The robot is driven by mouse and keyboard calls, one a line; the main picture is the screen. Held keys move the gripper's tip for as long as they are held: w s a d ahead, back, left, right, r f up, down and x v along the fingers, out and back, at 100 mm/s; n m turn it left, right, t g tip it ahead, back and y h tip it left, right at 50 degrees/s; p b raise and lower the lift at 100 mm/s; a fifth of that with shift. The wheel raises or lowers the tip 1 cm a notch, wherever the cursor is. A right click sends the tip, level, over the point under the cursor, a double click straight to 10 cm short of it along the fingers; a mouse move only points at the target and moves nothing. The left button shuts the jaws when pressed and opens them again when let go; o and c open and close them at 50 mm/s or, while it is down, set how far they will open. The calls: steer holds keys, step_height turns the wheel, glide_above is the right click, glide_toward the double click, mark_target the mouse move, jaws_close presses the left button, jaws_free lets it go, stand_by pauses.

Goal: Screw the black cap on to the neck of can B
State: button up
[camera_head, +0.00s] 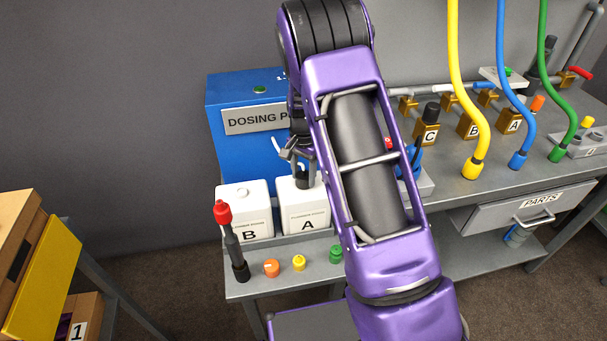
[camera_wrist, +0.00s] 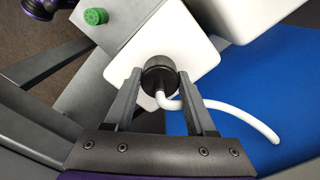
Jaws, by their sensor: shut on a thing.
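Can B (camera_head: 245,212) is a white can at the left of the bench, with a pale, uncapped neck (camera_head: 243,192) on top. Can A (camera_head: 304,208) stands just right of it. My gripper (camera_head: 297,157) is above can A, partly hidden behind my arm. In the wrist view my gripper (camera_wrist: 160,77) is shut on the black cap (camera_wrist: 159,72), which has a white tube (camera_wrist: 240,118) bending out of it. The cap is over the top of can A (camera_wrist: 196,60); I cannot tell whether it is seated on the neck. Can B (camera_wrist: 255,12) also shows at the top right.
A blue dosing pump box (camera_head: 225,150) stands behind the cans. In front are a black rod with a red top (camera_head: 223,212), an orange cap (camera_head: 271,268), a yellow cap (camera_head: 299,263) and a green cap (camera_head: 336,254). Yellow, blue and green hoses (camera_head: 501,85) hang at right.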

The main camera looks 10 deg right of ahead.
steer(key=n, duration=0.3)
steer(key=shift+n+b, duration=0.3)
steer(key=shift+b, duration=0.1)
steer(key=shift+r+n, duration=0.1)
steer(key=shift+n, duration=0.7)
steer(key=n, duration=0.4)
steer(key=shift+n, duration=0.6)
steer(key=n, duration=0.3)
steer(key=shift+r, duration=0.1)
steer(key=shift+n, duration=1.1)
